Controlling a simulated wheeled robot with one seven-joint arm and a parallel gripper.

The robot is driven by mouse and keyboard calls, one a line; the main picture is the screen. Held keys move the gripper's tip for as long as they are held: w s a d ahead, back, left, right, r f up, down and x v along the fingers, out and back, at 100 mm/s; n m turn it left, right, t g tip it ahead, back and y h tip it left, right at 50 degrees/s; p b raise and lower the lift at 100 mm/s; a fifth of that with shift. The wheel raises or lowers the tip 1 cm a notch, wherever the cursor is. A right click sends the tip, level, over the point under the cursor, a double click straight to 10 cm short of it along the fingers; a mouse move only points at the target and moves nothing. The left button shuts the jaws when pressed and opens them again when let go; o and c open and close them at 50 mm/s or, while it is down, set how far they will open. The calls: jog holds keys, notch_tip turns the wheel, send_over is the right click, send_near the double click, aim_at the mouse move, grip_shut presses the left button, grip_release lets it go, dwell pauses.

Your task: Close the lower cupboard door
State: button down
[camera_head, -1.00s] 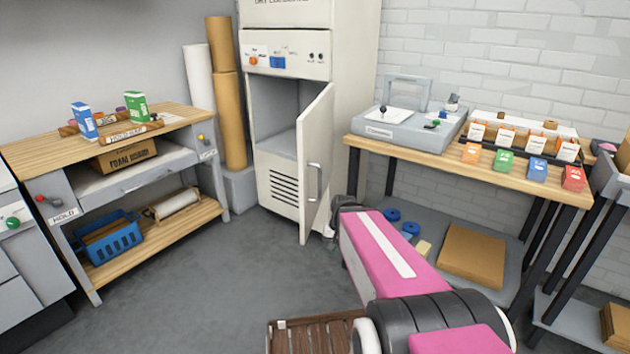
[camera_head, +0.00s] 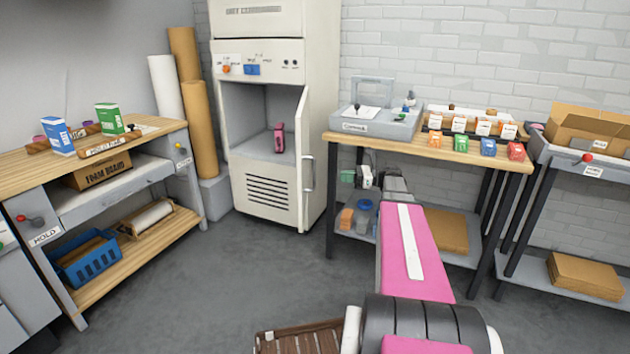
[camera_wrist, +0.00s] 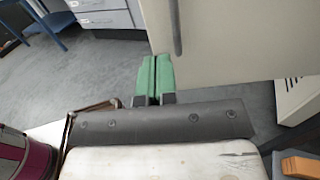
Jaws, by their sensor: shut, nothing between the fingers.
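The tall cream cabinet stands at the back, and its lower cupboard door (camera_head: 307,165) is open, swung out on the right side and seen nearly edge-on. Its handle (camera_head: 310,174) is on the outer face. The lower compartment is open to view, with a pink object (camera_head: 279,137) inside. My gripper (camera_head: 347,177) has green fingers and is to the right of the door, apart from it in the head view. In the wrist view the fingers (camera_wrist: 153,75) are together and empty, in front of the door panel (camera_wrist: 235,40) near the dark handle (camera_wrist: 175,28); contact cannot be told.
A wooden table (camera_head: 440,147) with a grey machine and small coloured boxes stands right of the cabinet, close behind my arm. A workbench (camera_head: 150,130) and cardboard rolls (camera_head: 197,125) are at left. The floor (camera_head: 235,270) before the cabinet is clear.

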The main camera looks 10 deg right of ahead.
jog(key=x, duration=1.4)
